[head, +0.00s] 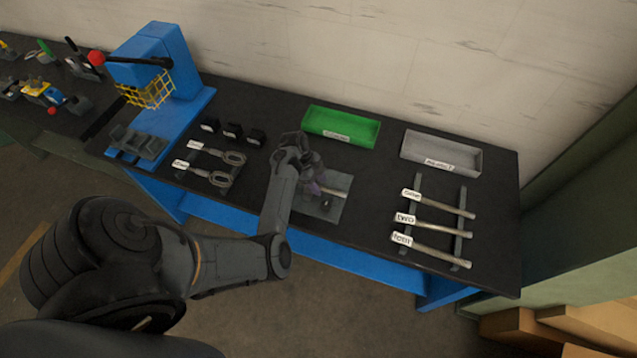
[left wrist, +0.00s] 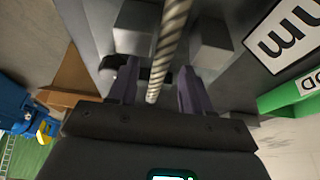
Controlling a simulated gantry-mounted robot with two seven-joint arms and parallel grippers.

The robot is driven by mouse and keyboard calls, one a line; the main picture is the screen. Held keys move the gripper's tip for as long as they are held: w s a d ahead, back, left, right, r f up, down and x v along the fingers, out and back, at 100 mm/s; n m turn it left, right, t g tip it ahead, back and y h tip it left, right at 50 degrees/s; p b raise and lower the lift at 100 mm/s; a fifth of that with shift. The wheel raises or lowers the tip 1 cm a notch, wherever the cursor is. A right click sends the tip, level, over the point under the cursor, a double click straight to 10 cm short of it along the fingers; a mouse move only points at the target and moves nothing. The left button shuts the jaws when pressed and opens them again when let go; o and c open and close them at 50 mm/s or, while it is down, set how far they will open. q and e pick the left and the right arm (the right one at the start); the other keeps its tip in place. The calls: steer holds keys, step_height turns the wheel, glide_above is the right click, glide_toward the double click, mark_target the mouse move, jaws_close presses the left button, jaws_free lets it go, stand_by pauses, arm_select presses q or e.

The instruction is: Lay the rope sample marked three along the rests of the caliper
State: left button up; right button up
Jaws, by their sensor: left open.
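My left gripper (head: 314,187) is open over the grey caliper (head: 327,209) in the middle of the bench. In the left wrist view its two purple fingers (left wrist: 157,90) stand apart on either side of a twisted rope sample (left wrist: 170,40). The rope runs between two grey blocks (left wrist: 132,28) (left wrist: 210,45) of the caliper. A short piece of it shows right of the gripper in the head view (head: 333,193). Its tag is hidden, and I cannot tell whether it touches the rests. The rack at right holds samples tagged one (head: 447,206), two (head: 440,229) and four (head: 438,249).
A green tray (head: 341,139) and a grey tray (head: 441,167) stand at the back of the bench. A blue press (head: 165,60) with a yellow guard, small black blocks (head: 232,131) and tagged eye pieces (head: 219,179) are at left. Bare bench lies between caliper and rack.

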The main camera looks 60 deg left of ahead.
arm_select(q)
steer(key=v, duration=1)
steer(key=s+f+m+g+y+p, duration=0.1)
steer(key=s+f+g+p, duration=0.2)
steer(key=s, duration=0.8)
steer(key=s+d+r+m+g+y+p, duration=0.2)
steer(key=s+d+r+y+p, duration=0.1)
steer(key=s+r+y, duration=0.15)
steer(key=s+d+r+n+t+p, duration=0.1)
steer(key=d+r+n+t+p, duration=0.15)
steer(key=d, duration=0.85)
steer(key=s+d+r+n+t+p, duration=0.15)
steer(key=d+r, duration=0.25)
steer(key=d, duration=0.7)
steer(key=w+d+r+n+t+h+b, duration=0.1)
steer(key=w+d+r+n+h, duration=0.1)
steer(key=r+n, duration=0.4)
steer(key=w+d+n, duration=0.1)
steer(key=d, duration=0.1)
steer(key=shift+d+t, duration=0.3)
steer(key=shift+t, duration=0.1)
